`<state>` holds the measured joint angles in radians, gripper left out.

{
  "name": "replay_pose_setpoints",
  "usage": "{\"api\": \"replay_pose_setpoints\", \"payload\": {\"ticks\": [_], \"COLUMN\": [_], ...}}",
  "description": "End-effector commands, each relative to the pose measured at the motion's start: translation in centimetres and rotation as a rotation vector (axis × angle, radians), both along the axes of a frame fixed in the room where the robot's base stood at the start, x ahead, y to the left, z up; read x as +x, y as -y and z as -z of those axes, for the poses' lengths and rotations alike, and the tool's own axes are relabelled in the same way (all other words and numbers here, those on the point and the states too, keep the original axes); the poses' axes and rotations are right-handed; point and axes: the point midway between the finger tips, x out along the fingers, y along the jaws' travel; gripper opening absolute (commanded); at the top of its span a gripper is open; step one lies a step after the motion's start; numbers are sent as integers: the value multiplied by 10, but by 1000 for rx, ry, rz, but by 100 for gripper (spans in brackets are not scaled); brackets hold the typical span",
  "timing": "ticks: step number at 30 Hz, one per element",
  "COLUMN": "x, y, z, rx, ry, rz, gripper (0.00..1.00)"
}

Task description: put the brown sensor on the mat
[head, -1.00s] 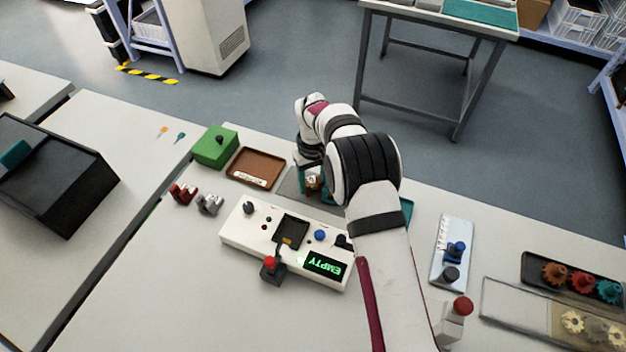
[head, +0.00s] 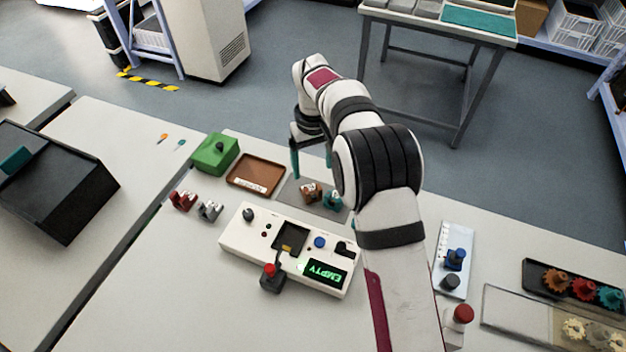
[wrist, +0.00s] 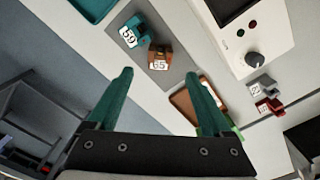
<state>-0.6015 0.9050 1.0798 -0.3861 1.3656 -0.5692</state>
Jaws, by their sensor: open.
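The brown sensor (head: 310,193) sits on the grey mat (head: 290,189). In the wrist view the brown sensor (wrist: 160,57) shows a white number label and lies on the mat (wrist: 178,72). A teal sensor (head: 333,201) stands beside it on the same mat, also in the wrist view (wrist: 134,32). My gripper (head: 311,163) is open and empty, raised above the mat and clear of both sensors. Its two teal fingers are spread in the wrist view (wrist: 158,78), with nothing between them.
A brown tray (head: 256,174) and a green box (head: 215,153) lie left of the mat. A white console (head: 290,248) with a display reading EMPTY stands in front. Red (head: 183,200) and grey (head: 209,210) sensors stand left of it.

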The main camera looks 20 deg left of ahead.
Motion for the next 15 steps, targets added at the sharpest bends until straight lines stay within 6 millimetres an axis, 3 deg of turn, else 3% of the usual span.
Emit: {"api": "replay_pose_setpoints", "payload": {"ticks": [3,10,13,15], "x": [0,0,-8,-28], "y": [0,5,41,88], "z": [-19,-32,-62,-96], "rx": [0,2,14,29], "ry": [1,-1,-7,-19], "rz": [0,14,128,282], "gripper": [84,84,84,84]}}
